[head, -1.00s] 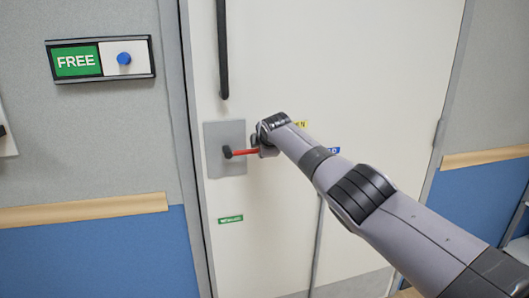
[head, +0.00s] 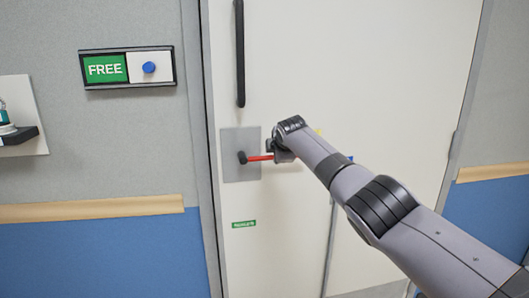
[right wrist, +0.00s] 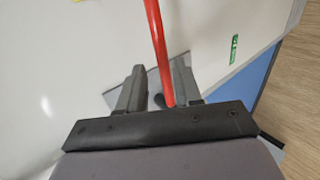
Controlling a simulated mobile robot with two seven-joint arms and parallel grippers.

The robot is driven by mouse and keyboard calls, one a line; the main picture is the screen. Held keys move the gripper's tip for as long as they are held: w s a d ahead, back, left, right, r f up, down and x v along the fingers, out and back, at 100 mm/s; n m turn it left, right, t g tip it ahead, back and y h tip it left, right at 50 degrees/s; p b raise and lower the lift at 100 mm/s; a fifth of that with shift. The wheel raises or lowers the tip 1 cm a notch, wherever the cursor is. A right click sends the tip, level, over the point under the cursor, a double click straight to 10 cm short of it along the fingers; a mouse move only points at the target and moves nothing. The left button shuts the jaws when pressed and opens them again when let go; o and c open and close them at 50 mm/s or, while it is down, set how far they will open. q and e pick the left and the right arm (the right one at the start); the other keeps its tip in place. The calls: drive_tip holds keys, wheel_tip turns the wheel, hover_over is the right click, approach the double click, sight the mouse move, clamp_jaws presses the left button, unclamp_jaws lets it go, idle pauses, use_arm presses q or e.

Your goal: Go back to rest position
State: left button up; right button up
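The white door (head: 350,60) has a grey plate (head: 241,170) with a red lever handle (head: 262,158) pointing right. My right arm reaches in from the lower right, and my right gripper (head: 273,148) is at the free end of the red handle. In the right wrist view, the two fingers of this gripper (right wrist: 160,75) are apart. The red handle (right wrist: 157,40) passes between them, with small gaps seeming to show on both sides. My left gripper is in neither view.
A FREE sign (head: 105,69) with a blue button (head: 149,67) is on the wall left of the door. A black vertical pull bar (head: 240,50) is above the handle. A wall holder (head: 22,136) sits at the far left. A wooden rail (head: 90,209) runs along the wall.

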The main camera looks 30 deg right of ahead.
drive_tip(key=s+a+f+m+g+y, duration=0.1)
drive_tip(key=s+a+f, duration=0.35)
drive_tip(key=f, duration=0.25)
drive_tip(key=s+a+f+g+y, duration=0.1)
drive_tip(key=s+a+f, duration=0.2)
drive_tip(key=a+f, duration=0.3)
drive_tip(key=s+a+f+m+g+y, duration=0.1)
drive_tip(key=s+a+f, duration=0.25)
drive_tip(key=f, duration=0.55)
drive_tip(key=s+a+f+m+g+y, duration=0.15)
drive_tip(key=s+f, duration=0.25)
drive_tip(key=s, duration=0.4)
drive_tip(key=s+a+f+m+h, duration=0.1)
drive_tip(key=s+a+f+m, duration=0.2)
drive_tip(key=s, duration=0.4)
drive_tip(key=s+d+r+m+g, duration=0.1)
drive_tip(key=s+m, duration=0.2)
drive_tip(key=s, duration=1.1)
drive_tip(key=s+d+r+m+g, duration=0.1)
drive_tip(key=s+d+m, duration=0.15)
drive_tip(key=s, duration=1.05)
drive_tip(key=w+a+f+t+y, duration=0.2)
drive_tip(key=w+f+t, duration=0.3)
drive_tip(key=f, duration=0.4)
drive_tip(key=shift+w+a+t, duration=0.4)
drive_tip(key=shift+a+t, duration=0.35)
drive_tip(key=shift+a, duration=0.05)
